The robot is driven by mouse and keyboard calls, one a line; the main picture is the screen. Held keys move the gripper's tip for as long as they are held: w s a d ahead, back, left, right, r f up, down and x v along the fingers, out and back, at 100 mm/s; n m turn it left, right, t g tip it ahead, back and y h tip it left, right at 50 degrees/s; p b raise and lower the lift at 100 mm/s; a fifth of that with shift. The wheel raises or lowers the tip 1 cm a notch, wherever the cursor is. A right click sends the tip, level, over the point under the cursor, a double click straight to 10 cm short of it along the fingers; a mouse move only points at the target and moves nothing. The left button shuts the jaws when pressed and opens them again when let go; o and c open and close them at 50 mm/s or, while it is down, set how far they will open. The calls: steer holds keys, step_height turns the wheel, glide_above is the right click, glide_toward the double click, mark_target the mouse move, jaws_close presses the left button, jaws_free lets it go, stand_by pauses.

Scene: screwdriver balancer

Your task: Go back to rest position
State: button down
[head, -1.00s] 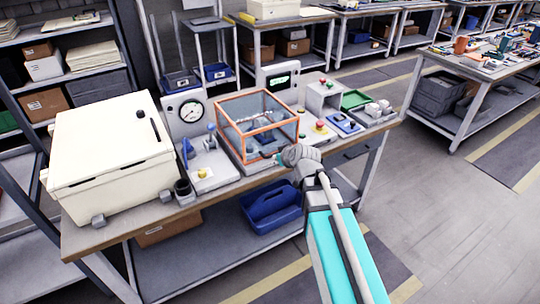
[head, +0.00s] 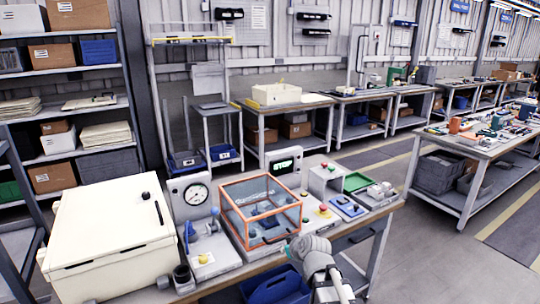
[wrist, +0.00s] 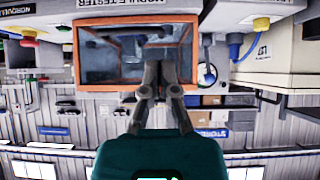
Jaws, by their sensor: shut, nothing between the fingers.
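My gripper (wrist: 158,62) shows in the wrist view with its two grey fingers close together and nothing held. The fingertips overlap the orange-framed clear box (wrist: 135,86) there; whether they touch it I cannot tell. In the head view, the end of my arm is at the front right corner of the same orange-framed box (head: 262,208), and the fingertips are hard to make out. The box stands on the workbench with blue and dark parts inside it.
A white lidded box (head: 105,235) and a gauge panel (head: 190,197) stand left of the orange-framed box. A blue bin (head: 275,287) is below. Floor lies open at right.

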steer(key=s+d+f+m+g+h+p, duration=0.1)
steer(key=s+d+f+m+g+h, duration=0.1)
steer(key=s, duration=0.6)
steer(key=s+d+f+m+g+h+p, duration=0.1)
steer(key=s+d+m+g, duration=0.3)
steer(key=s+d, duration=0.5)
steer(key=f+g+h, duration=0.1)
steer(key=g, duration=0.1)
steer(key=shift+f+g+h, duration=0.2)
steer(key=shift+g+h, duration=0.1)
steer(key=shift+g, duration=0.1)
